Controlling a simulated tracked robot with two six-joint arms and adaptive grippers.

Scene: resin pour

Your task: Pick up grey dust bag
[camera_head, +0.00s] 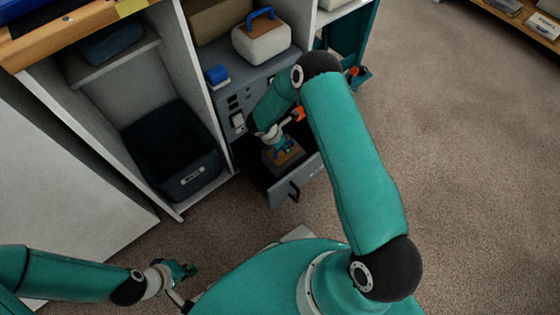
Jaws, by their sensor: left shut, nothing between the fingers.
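A small grey item with a brown top, which looks like the grey dust bag (285,158), sits in the open dark drawer (285,192) of the grey cabinet. Something blue, like a handle, shows on its top. My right arm reaches over the drawer. My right gripper (281,146) is at the top of the bag, small and partly hidden by its own wrist; I cannot tell whether its fingers are closed on it. My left gripper (186,270) is shut and empty at the lower left, above the carpet and well away from the drawer.
A whitish bag with a tan top and blue handle (262,40) stands on the cabinet above the drawer, near a small blue object (217,75). A dark bin (188,182) sits in the compartment to the left. White partitions flank the drawer. Open carpet lies at right.

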